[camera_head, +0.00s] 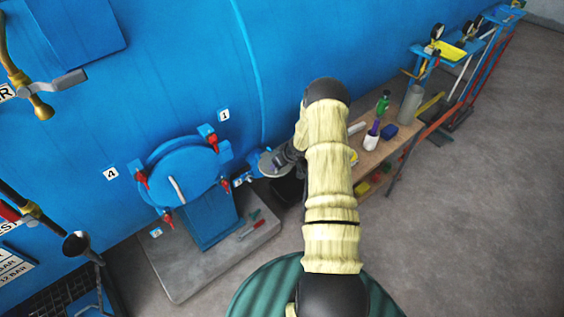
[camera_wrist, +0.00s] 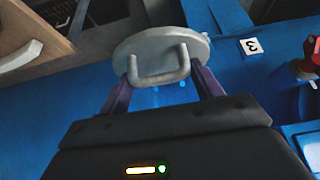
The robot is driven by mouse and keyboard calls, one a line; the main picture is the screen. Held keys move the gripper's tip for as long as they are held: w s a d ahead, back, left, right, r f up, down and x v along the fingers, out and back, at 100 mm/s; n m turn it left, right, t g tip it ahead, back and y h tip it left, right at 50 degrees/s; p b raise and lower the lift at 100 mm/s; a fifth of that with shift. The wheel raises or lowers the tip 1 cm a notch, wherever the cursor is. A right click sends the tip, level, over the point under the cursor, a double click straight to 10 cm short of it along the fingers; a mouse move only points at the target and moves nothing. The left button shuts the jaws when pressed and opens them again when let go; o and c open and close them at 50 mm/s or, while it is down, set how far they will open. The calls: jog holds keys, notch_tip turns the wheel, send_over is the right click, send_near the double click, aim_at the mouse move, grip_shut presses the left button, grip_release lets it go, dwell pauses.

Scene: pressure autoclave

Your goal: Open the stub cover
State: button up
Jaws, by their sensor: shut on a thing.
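A grey round cover (camera_head: 270,163) with a U-shaped handle sits at the right of the large blue round hatch, beside my gripper (camera_head: 288,157) in the head view. In the wrist view the grey cover (camera_wrist: 148,44) lies just beyond my fingertips (camera_wrist: 160,75), and its handle (camera_wrist: 160,79) spans between the two purple fingers. My gripper is shut on this handle. The stub behind the cover is mostly hidden, so I cannot tell whether the cover sits fully on it.
The blue hatch (camera_head: 185,172) with red clamps stands on a grey slab (camera_head: 180,285), left of my arm. A wooden bench (camera_head: 385,150) with bottles and tools stands to the right. The floor at right is clear.

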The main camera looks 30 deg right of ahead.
jog(key=o, duration=1.1)
jog(key=shift+w+a+r, duration=0.1)
jog(key=shift+w+r, duration=0.1)
jog(key=shift+w, duration=0.15)
jog(key=shift+f, duration=0.15)
jog(key=shift+s+d+r, duration=0.2)
jog(key=shift+s+r, duration=0.25)
jog(key=shift+r, duration=0.05)
jog(key=p+v, duration=0.1)
jog(key=v, duration=1.5)
jog(key=shift+a, duration=0.15)
jog(key=shift+r, duration=0.1)
